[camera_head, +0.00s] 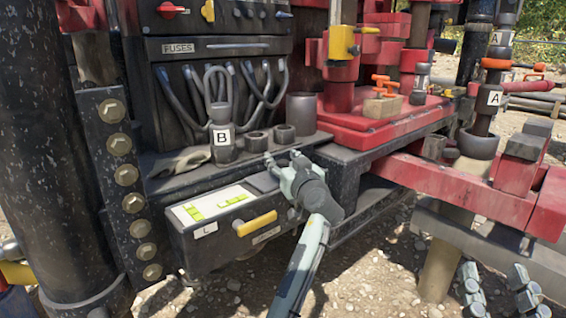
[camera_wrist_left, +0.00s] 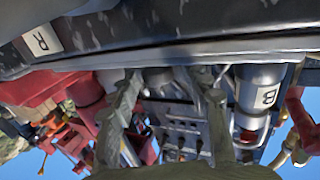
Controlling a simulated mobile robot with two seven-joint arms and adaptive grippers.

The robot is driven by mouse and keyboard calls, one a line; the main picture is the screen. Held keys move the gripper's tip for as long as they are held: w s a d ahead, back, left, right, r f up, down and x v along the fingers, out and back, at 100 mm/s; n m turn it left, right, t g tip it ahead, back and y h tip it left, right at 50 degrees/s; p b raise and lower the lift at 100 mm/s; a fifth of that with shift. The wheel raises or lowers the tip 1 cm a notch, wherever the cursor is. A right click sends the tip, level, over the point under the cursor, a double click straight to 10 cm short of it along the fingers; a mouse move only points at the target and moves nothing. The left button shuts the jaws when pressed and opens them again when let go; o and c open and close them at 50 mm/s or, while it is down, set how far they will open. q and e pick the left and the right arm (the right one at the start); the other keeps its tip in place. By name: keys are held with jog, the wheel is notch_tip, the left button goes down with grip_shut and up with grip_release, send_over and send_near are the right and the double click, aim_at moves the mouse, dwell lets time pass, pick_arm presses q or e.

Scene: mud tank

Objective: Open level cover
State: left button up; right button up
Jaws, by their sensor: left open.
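The level box (camera_head: 215,240) is a dark box with a white top panel (camera_head: 195,212) bearing green levels, an "L" label and a yellow handle (camera_head: 257,223) on its front. A dark flat piece (camera_head: 264,182) lies at the panel's right; I cannot tell if it is the cover. My left gripper (camera_head: 283,168) is at the box's right end; its open fingers also show in the left wrist view (camera_wrist_left: 168,95), with nothing between them. Contact with the box is unclear. My right gripper (camera_head: 498,285) is at the bottom right, fingers apart, empty, partly cut off.
Canister B (camera_head: 222,140) and short dark cylinders (camera_head: 285,133) stand on the ledge behind the box. A fuse panel (camera_head: 215,47) with hoses is above. Red beams (camera_head: 440,180) lie to the right, with a canister labelled A (camera_head: 487,105). Gravel ground is open in front.

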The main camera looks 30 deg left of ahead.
aim_at(283, 161)
pick_arm(q)
notch_tip(283, 161, up, 9)
jog(key=shift+r, duration=0.15)
dwell(0.6)
